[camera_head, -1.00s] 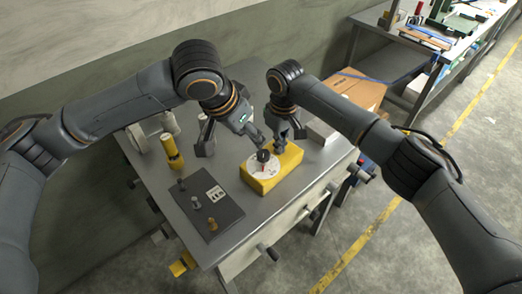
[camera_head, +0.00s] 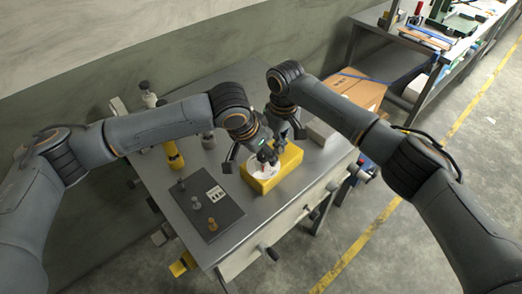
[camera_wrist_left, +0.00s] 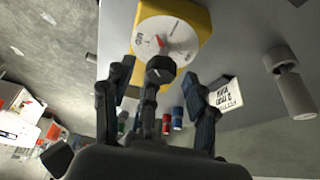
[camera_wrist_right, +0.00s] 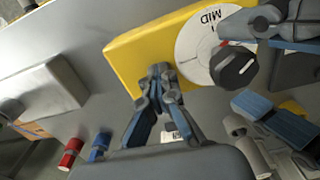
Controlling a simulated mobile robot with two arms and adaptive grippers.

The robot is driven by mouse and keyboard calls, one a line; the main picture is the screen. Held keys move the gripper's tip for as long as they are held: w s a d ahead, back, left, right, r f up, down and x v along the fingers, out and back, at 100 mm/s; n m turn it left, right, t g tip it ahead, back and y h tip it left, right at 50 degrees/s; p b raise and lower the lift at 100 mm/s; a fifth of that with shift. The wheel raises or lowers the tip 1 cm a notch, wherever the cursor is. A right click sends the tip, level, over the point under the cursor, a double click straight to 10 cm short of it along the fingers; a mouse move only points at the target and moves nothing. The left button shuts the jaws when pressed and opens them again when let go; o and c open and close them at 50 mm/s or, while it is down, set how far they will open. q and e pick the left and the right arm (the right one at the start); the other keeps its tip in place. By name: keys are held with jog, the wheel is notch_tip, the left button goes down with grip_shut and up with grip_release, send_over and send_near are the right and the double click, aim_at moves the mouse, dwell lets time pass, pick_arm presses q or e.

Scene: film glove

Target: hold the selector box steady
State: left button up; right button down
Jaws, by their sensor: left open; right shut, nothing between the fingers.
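The selector box is a yellow block (camera_head: 289,169) on the grey bench top, with a white dial, red pointer and dark knob (camera_wrist_right: 233,68) on top. In the head view the left gripper partly covers the dial. My left gripper (camera_head: 255,157) is open above the dial; in the left wrist view the knob (camera_wrist_left: 160,70) shows between its spread fingers (camera_wrist_left: 160,92). My right gripper (camera_wrist_right: 159,82) is shut and empty, its tips at the edge of the yellow box (camera_wrist_right: 140,50). I cannot tell whether they touch it.
A dark plate (camera_head: 207,206) with small pegs lies at the left of the bench (camera_head: 245,222). A yellow cylinder (camera_head: 173,155) stands behind it. A grey block (camera_head: 321,132) and a cardboard box (camera_head: 355,92) are at the right. Bare bench top lies in front of the box.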

pick_arm(q)
jog(key=shift+f, duration=0.1)
pick_arm(e)
jog(key=shift+s+d+f, duration=0.1)
jog(key=shift+d+f, duration=0.05)
jog(key=shift+f, duration=0.2)
pick_arm(q)
jog(key=c, duration=1.2)
jog(key=shift+o, duration=0.2)
jog(key=shift+m, duration=0.4)
jog(key=m+g+h, duration=0.1)
jog(key=m, duration=0.2)
jog(key=shift+m, duration=0.3)
jog(key=shift+w+m+g+h, duration=0.15)
jog(key=shift+m+g, duration=0.3)
jog(key=shift+m, duration=0.55)
jog(key=shift+m+g+h, duration=0.25)
jog(key=shift+m+g, duration=0.2)
jog(key=shift+m, duration=0.55)
